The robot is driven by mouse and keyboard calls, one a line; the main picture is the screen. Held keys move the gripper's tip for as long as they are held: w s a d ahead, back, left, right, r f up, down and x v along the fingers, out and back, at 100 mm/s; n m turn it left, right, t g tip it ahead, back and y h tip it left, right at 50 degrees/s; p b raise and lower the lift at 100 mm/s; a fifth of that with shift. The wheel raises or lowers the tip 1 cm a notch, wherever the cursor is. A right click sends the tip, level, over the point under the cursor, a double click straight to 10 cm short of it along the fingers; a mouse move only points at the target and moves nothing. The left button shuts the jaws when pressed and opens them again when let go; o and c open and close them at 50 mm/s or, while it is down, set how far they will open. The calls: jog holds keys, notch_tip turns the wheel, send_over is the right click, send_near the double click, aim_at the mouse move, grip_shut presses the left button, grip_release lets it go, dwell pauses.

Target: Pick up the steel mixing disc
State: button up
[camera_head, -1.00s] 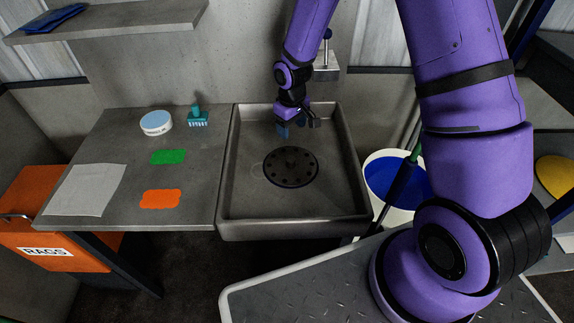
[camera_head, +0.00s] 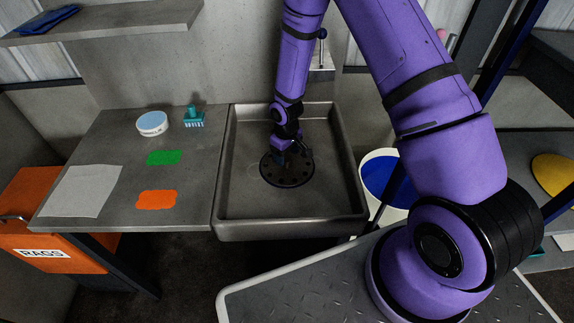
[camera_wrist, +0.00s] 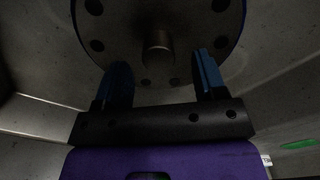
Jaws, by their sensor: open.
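The steel mixing disc (camera_head: 287,178) is dark and round with holes around its rim. It lies flat in the sink basin (camera_head: 240,205). In the wrist view the disc (camera_wrist: 123,42) fills the top, with a short central stub (camera_wrist: 158,54) standing up from it. My gripper (camera_head: 285,160) is low in the basin, over the disc's middle, and hides part of it. In the wrist view my gripper (camera_wrist: 160,82) is open, its two blue fingers apart, with the stub between and just beyond the tips. Whether the fingers touch the disc cannot be told.
The basin walls surround my gripper. On the bench to the left are a round white tub (camera_head: 152,123), a teal brush (camera_head: 193,117), a green cloth (camera_head: 164,158), an orange cloth (camera_head: 157,199) and a grey sheet (camera_head: 82,190). A bucket (camera_head: 373,212) stands right of the basin.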

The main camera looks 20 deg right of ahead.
aim_at(295, 170)
jog(key=shift+d+f, duration=0.1)
jog(key=shift+f, duration=1.35)
grip_shut()
jog(key=shift+r, duration=0.1)
